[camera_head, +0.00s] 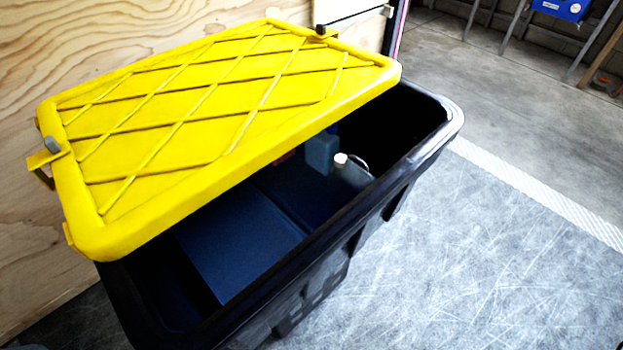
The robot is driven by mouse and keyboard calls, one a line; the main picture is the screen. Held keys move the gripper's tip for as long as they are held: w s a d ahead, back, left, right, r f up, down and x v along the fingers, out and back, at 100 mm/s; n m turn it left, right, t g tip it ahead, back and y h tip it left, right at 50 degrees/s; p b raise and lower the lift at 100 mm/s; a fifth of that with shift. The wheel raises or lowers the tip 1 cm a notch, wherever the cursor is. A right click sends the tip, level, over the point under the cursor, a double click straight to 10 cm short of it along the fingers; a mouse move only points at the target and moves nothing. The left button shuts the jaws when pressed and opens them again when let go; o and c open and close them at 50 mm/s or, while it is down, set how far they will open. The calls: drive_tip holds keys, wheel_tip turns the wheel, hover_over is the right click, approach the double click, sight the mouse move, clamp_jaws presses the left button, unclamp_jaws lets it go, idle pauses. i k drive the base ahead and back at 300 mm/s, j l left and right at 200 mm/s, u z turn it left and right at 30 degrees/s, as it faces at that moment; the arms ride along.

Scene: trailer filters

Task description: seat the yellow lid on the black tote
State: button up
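The yellow lid (215,115) has raised diagonal ribs. It lies over the back left part of the black tote (300,272), shifted toward the plywood wall and tilted. The tote's front right side is uncovered, and its near rim shows bare. Inside the tote I see a dark blue flat item (240,240), a light jug with a white cap (342,162) and a blue item (320,152) partly under the lid. The tote's far rim is hidden by the lid. My gripper is not in view.
A plywood wall (30,220) stands close behind the tote on the left. Scratched grey floor (480,260) is open on the right, with a white strip (535,190) across it. A blue bin (563,8) and metal legs stand at the back right.

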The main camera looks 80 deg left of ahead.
sight(153, 141)
drive_tip(key=i+l+u, duration=0.15)
drive_tip(key=i+u, duration=0.2)
drive_tip(key=i, duration=0.25)
drive_tip(key=u, duration=0.45)
drive_tip(key=i+l+u, duration=0.1)
drive_tip(key=u, duration=0.35)
drive_tip(key=l+u, duration=0.1)
drive_tip(key=u, duration=0.35)
drive_tip(key=i+l+u, duration=0.1)
drive_tip(key=u, duration=0.8)
drive_tip(key=l+u, duration=0.15)
drive_tip(key=u, duration=0.3)
drive_tip(key=l+u, duration=0.1)
drive_tip(key=u, duration=0.4)
drive_tip(key=k+j+u, duration=0.1)
drive_tip(key=j+u, duration=0.15)
drive_tip(key=u, duration=0.15)
drive_tip(key=j+u, duration=0.3)
drive_tip(key=u, duration=0.15)
drive_tip(key=i+j+u, duration=0.1)
drive_tip(key=i+j, duration=0.4)
drive_tip(key=i+j+z, duration=0.6)
drive_tip(key=k+l, duration=0.05)
drive_tip(key=k, duration=0.05)
